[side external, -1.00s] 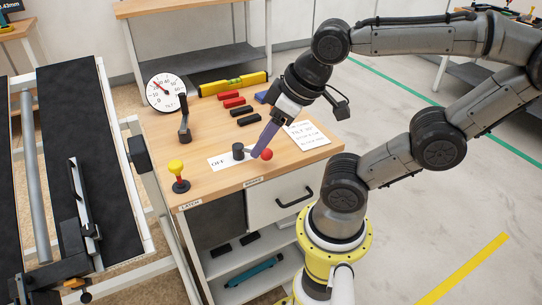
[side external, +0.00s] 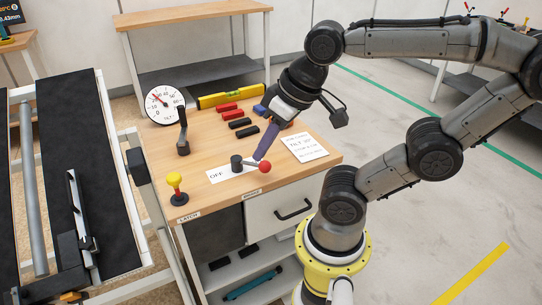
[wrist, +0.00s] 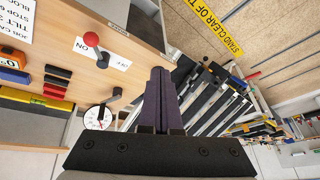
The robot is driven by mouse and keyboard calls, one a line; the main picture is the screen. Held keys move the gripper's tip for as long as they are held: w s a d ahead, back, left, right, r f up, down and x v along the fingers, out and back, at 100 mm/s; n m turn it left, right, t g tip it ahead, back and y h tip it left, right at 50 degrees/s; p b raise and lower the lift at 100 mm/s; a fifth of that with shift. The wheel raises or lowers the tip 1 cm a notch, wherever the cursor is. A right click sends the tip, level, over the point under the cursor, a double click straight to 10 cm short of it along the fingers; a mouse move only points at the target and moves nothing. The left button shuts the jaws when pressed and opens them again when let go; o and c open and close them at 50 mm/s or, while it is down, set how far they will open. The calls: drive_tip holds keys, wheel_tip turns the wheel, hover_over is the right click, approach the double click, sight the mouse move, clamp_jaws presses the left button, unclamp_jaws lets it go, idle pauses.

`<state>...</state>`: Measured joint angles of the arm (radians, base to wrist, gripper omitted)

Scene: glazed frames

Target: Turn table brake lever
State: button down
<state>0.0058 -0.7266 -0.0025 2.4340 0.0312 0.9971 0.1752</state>
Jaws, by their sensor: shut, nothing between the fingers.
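The brake lever has a dark round hub (side external: 237,162), a short arm and a red ball (side external: 265,166). The arm points right in the side view, away from the OFF label (side external: 217,175). In the wrist view the red ball (wrist: 91,39) lies beside the ON print (wrist: 82,46). My gripper (side external: 260,156) is shut and empty, its purple fingers pointing down just behind the lever arm, near the ball. Whether the fingertips touch the lever cannot be told from the side. In the wrist view the shut fingers (wrist: 160,72) stand apart from the lever.
A black upright lever (side external: 183,135) stands by the tilt gauge (side external: 164,106). A yellow latch knob (side external: 175,180) is at the front left. Red and black blocks and a yellow level (side external: 231,96) lie at the back. A paper card (side external: 307,148) lies right of the lever.

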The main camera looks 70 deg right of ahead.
drive_tip(key=w+d+m+g+y, duration=0.15)
drive_tip(key=w+d+m, duration=0.25)
drive_tip(key=d+m, duration=0.4)
drive_tip(key=w+d+m+g+y, duration=0.1)
drive_tip(key=w+d+m+g, duration=0.2)
drive_tip(key=d+m, duration=0.5)
drive_tip(key=s+d+f+m, duration=0.2)
drive_tip(key=s+d+f, duration=0.25)
drive_tip(key=d, duration=0.55)
drive_tip(key=shift+y, duration=0.35)
drive_tip(key=x, duration=1)
drive_tip(key=shift+w+a+f, duration=0.1)
drive_tip(key=shift+w+a, duration=0.1)
drive_tip(key=shift+w, duration=0.05)
drive_tip(key=shift+w+a+f, duration=0.1)
drive_tip(key=shift+a, duration=0.45)
drive_tip(key=shift+w+a+f, duration=0.1)
drive_tip(key=shift+a, duration=0.5)
drive_tip(key=shift+w+a+f, duration=0.1)
drive_tip(key=shift+a+f, duration=0.05)
drive_tip(key=shift+a, duration=0.6)
drive_tip(key=shift+a, duration=0.3)
